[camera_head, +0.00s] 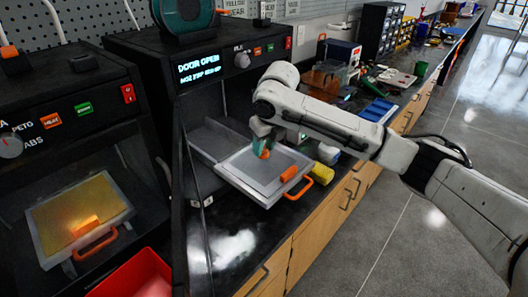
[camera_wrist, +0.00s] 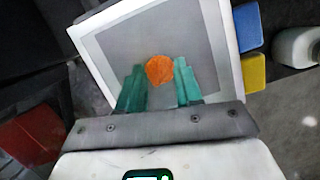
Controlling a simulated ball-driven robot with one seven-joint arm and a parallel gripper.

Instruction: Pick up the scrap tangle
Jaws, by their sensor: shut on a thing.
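An orange lump, which looks like the scrap tangle (camera_head: 264,154), is between the teal fingers of my gripper (camera_head: 264,137), over the grey plate (camera_head: 240,170) at the open printer. In the wrist view the orange lump (camera_wrist: 159,70) sits between the fingertips of my gripper (camera_wrist: 160,80), with the plate (camera_wrist: 122,22) behind it. My gripper is shut on it. I cannot tell whether the lump still touches the plate. A second orange piece (camera_head: 289,173) lies on the plate near its orange handle (camera_head: 300,190).
The open printer's display (camera_head: 199,67) reads "DOOR OPEN". A second printer (camera_head: 65,130) at left holds a lit plate. A red bin (camera_head: 137,275) stands in front. The floor at right is clear.

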